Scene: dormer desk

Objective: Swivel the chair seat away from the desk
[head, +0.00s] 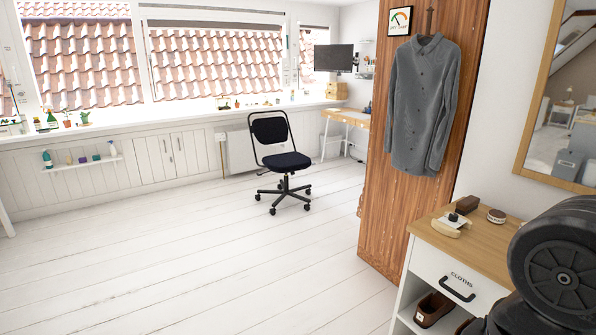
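The office chair (287,160) stands on the open floor in the head view, a little right of the middle. It has a dark seat, a dark padded backrest (270,131) in a black tube frame, and a black wheeled star base. The backrest is on the left side of the seat. The desk (346,116) has a light wood top and stands behind and to the right of the chair, partly hidden by the wooden door. The chair stands apart from the desk. Dark rounded parts of my arm fill the lower right corner. My gripper's fingers do not show.
A wooden door (385,210) with a grey shirt (422,105) hanging on it stands right of the chair. A drawer cabinet (435,268) is at the front right. White floorboards (190,270) are clear at the left and front. A low wall shelf (83,163) holds bottles.

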